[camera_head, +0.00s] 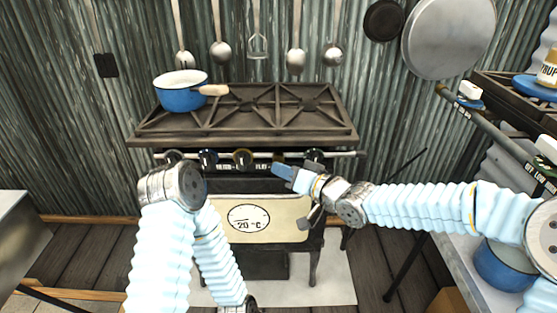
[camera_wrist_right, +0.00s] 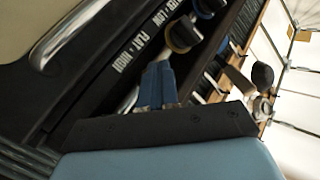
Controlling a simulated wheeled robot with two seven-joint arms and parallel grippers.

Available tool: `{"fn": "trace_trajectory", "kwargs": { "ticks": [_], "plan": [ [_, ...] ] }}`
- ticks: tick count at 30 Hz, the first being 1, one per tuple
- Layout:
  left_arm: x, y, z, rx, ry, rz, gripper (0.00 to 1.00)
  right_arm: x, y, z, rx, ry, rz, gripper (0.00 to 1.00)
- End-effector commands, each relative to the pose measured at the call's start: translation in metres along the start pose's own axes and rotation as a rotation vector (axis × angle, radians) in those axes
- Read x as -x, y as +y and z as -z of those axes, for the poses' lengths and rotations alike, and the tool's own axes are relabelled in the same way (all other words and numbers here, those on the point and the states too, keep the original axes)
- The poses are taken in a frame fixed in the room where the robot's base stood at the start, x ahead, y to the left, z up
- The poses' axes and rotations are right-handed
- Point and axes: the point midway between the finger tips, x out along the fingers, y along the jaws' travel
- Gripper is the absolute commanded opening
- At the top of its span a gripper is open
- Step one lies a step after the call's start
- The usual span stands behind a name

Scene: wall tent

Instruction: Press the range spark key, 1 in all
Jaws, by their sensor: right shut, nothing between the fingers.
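The range (camera_head: 245,122) stands against the corrugated wall, with a row of knobs along its front panel. In the right wrist view the fingers (camera_wrist_right: 158,85) point at the labelled panel, beside the yellow-ringed knob (camera_wrist_right: 182,35). I cannot make out the spark key; the fingers may cover it. I cannot tell whether they touch the panel. My left gripper is out of view.
A blue pot (camera_head: 181,95) sits on the range's back left. A rail (camera_head: 340,154) runs along the range front. A second stove (camera_head: 515,95) stands at the right. My left arm hangs low before the range.

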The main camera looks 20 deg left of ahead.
Motion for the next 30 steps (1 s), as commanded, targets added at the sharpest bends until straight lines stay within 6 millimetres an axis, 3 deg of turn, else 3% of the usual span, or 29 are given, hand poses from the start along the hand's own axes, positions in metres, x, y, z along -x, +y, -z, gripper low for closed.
{"fn": "trace_trajectory", "kwargs": {
  "ticks": [30],
  "plan": [
    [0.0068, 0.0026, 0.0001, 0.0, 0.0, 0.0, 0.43, -0.0066, 0.0045, 0.0052, -0.001, 0.0, 0.0, 0.0]
  ]
}}
